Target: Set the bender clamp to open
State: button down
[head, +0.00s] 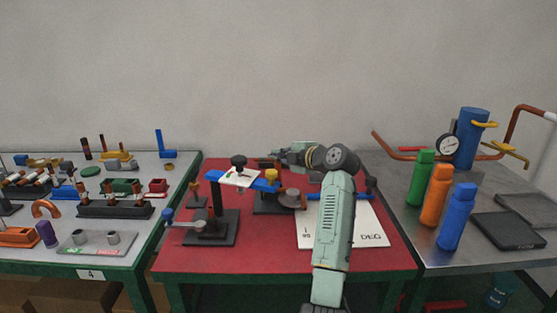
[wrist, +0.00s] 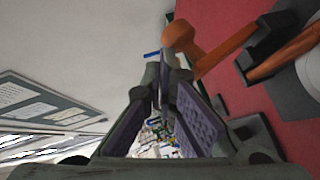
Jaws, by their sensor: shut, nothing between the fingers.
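The bender stands on the red table (head: 165,262), with black stands (head: 212,228), a blue bar (head: 264,186) and a white plate (head: 240,177) under a black knob. A blue-tipped grey lever (head: 185,224) sticks out at its left. My gripper (head: 278,154) is behind the bender, pointing left. In the wrist view its fingers (wrist: 164,72) are shut with nothing between them. An orange lever with a round knob (wrist: 180,36) is just beside the fingertips; I cannot tell whether they touch. Which part is the clamp, and its setting, are unclear. My arm hides the bender's right side.
A white sheet marked DEG (head: 371,236) lies right of the bender. The left table holds several small parts and a grey tray (head: 75,246). Green (head: 419,178), orange (head: 436,187) and blue (head: 457,216) bottles stand on the right table, near a gauge (head: 447,146) and copper pipes.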

jog(key=shift+w+b, duration=0.35)
jog(key=shift+w, duration=0.2)
jog(key=shift+a, duration=0.1)
